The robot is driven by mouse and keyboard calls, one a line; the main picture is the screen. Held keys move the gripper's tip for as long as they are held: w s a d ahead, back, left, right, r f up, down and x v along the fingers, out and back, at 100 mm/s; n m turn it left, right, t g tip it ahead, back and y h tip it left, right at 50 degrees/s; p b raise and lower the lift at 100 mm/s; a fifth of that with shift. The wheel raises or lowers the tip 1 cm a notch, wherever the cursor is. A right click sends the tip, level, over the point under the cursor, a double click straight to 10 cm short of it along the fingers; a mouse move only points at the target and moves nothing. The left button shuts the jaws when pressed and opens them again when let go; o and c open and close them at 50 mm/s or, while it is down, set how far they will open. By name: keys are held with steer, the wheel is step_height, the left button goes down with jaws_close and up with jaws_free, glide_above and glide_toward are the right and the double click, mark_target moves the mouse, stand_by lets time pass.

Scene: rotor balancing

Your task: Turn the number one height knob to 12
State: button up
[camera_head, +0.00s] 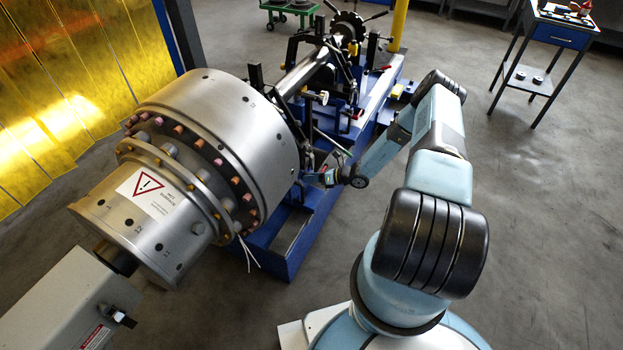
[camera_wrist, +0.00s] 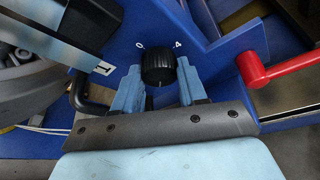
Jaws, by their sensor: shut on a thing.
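The black ribbed height knob (camera_wrist: 158,67) sits on a blue panel in the wrist view, with white marks "0" and "4" printed beyond it to either side. In the head view my gripper (camera_head: 325,178) reaches the blue stand beside the rotor; the knob cannot be made out there.
A red-handled lever (camera_wrist: 285,70) stands close right of my gripper. A bent black bar (camera_wrist: 88,95) is close on the left. The large steel rotor (camera_head: 215,130) lies left of my arm on the blue stand (camera_head: 285,245). Open floor lies to the right.

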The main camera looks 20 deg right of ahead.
steer(key=shift+w+d+f+m+g+y, duration=0.15)
steer(key=shift+m+y, duration=0.4)
steer(key=shift+m, duration=0.6)
steer(key=shift+d+m+g+y, duration=0.1)
steer(key=shift+m+y, duration=0.5)
steer(key=shift+m, duration=0.6)
steer(key=shift+w+d+f+m+g+y, duration=0.15)
steer(key=shift+m+y, duration=0.4)
steer(key=shift+m, duration=0.6)
steer(key=shift+a, duration=0.1)
steer(key=o, duration=0.8)
steer(key=shift+o, duration=1.3)
steer(key=shift+s+a, duration=0.1)
steer(key=shift+a, duration=0.05)
steer(key=f+v, duration=0.1)
steer(key=v, duration=1.2)
steer(key=shift+d+r, duration=0.35)
steer(key=shift+d, duration=0.1)
